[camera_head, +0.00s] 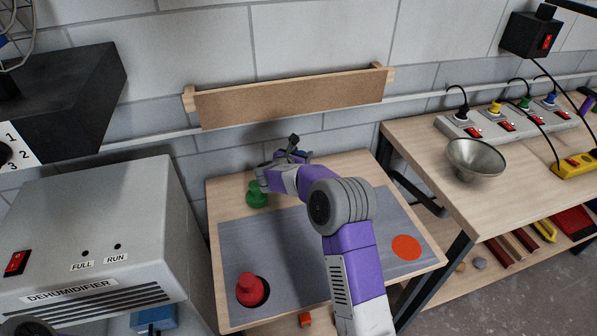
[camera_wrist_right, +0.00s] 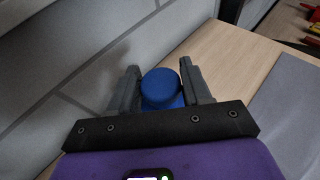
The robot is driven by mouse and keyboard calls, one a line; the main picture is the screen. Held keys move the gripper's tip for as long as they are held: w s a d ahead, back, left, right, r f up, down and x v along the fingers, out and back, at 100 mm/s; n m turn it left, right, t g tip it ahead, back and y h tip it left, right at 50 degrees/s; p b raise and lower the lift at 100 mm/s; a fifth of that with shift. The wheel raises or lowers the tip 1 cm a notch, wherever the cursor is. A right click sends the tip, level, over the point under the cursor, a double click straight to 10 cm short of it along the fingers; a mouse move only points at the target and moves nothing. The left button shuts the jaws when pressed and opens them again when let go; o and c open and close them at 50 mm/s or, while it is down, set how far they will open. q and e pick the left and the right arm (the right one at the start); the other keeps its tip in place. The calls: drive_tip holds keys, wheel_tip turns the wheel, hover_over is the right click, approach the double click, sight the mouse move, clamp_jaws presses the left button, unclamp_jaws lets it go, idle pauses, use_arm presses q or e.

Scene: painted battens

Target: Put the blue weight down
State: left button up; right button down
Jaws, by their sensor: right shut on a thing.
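The blue weight (camera_wrist_right: 161,87) shows in the right wrist view between the two dark fingers of my right gripper (camera_wrist_right: 160,82), which is shut on it. Its round top faces the camera; its lower part is mostly hidden. In the head view my right gripper (camera_head: 292,153) is over the back of the small wooden table (camera_head: 345,164), near the wall, and the blue weight is hidden there. I cannot tell whether the weight touches the table. My left gripper is not in view.
A grey mat (camera_head: 285,245) has an orange disc (camera_head: 406,247) at right and a red weight (camera_head: 250,290) on a black spot at front left. A green weight (camera_head: 257,195) stands left of my gripper. A wooden rail (camera_head: 290,97) is on the wall; a dehumidifier (camera_head: 90,230) stands left.

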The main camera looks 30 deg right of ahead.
drive_tip(key=shift+w+f+b, duration=0.1)
drive_tip(key=shift+f+b, duration=0.75)
drive_tip(key=shift+f, duration=2.1)
drive_tip(key=shift+f, duration=0.1)
drive_tip(key=shift+c, duration=2.4)
unclamp_jaws()
drive_tip(key=shift+f, duration=0.1)
drive_tip(key=shift+a+r, duration=0.15)
drive_tip(key=shift+r, duration=0.05)
drive_tip(key=p+v, duration=0.2)
drive_tip(key=v, duration=0.9)
drive_tip(key=shift+s+a, duration=0.3)
drive_tip(key=shift+s, duration=0.05)
